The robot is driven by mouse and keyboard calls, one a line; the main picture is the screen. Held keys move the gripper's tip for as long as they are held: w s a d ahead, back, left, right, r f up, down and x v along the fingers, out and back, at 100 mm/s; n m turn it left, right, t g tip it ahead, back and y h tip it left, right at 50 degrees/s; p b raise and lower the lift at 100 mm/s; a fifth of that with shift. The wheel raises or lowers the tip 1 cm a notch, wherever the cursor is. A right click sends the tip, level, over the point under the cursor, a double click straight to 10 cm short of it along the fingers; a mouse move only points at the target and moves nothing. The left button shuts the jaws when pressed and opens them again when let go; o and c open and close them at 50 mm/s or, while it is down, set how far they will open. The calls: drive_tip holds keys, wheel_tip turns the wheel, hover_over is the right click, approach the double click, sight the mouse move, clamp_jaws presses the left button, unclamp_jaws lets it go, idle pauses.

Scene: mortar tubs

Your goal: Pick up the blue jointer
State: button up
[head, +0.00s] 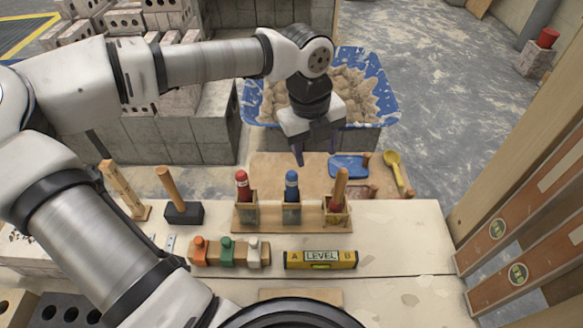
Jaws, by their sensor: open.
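The blue jointer (292,184) stands upright in the middle holder of a wooden rack (262,216) on the bench. Its blue handle sticks up, and its lower part is inside the holder. My gripper (316,153) is open and empty, pointing down. In the picture it is above and slightly right of the blue handle, apart from it. It appears over the far side of the bench, in front of the mortar tub.
A red-handled tool (242,184) and a wooden-handled tool (340,188) stand in the rack's side holders. A yellow level (320,260) and a block with coloured pegs (228,254) lie nearer. A blue mortar tub (388,105) stands behind. Bare bench (410,235) lies right.

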sight(292, 186)
drive_tip(key=shift+n+y, duration=0.6)
drive_tip(key=shift+y, duration=0.1)
drive_tip(key=a, duration=0.1)
drive_tip(key=w+a+f, duration=0.1)
drive_tip(key=a, duration=0.2)
drive_tip(key=shift+w+f, duration=0.15)
drive_tip(key=shift+f, duration=0.1)
wheel_tip(292, 186, down, 7)
drive_tip(key=shift+f+p, duration=0.1)
drive_tip(key=shift+p, duration=0.4)
drive_tip(key=shift+w+a+f+p, duration=0.15)
drive_tip(key=shift+f+p, duration=0.35)
drive_tip(key=shift+f, duration=1.05)
drive_tip(key=shift+w+a+f+p, duration=0.15)
drive_tip(key=shift+f+p, duration=0.35)
drive_tip(key=shift+f, duration=1)
drive_tip(key=c, duration=1.1)
drive_tip(key=shift+o, duration=0.2)
drive_tip(key=shift+r, duration=0.15)
wheel_tip(292, 186, up, 18)
drive_tip(key=b, duration=0.2)
